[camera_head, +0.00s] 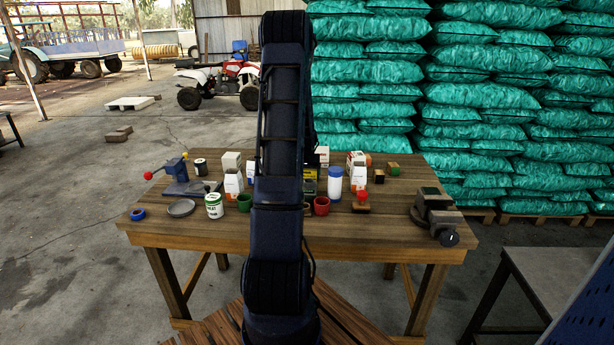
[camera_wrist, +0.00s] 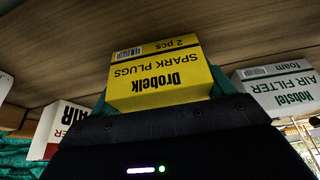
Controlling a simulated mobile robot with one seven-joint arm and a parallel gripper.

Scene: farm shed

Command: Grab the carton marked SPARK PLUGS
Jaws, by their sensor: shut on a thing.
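The yellow carton marked SPARK PLUGS (camera_wrist: 160,72) shows upside down in the wrist view, close in front of my gripper (camera_wrist: 165,92). My gripper is shut on it, with teal finger parts showing at its left and right sides. In the head view a small yellow patch of the carton (camera_head: 311,172) shows just right of my arm. My arm hides most of the carton and the gripper there. I cannot tell whether the carton is clear of the table top.
The wooden table (camera_head: 408,200) carries an AIR FILTER carton (camera_wrist: 280,92), another white carton (camera_wrist: 64,128), a white bottle (camera_head: 335,184), red cup (camera_head: 321,206), green cup (camera_head: 244,203), stamp (camera_head: 361,201) and vise (camera_head: 434,214).

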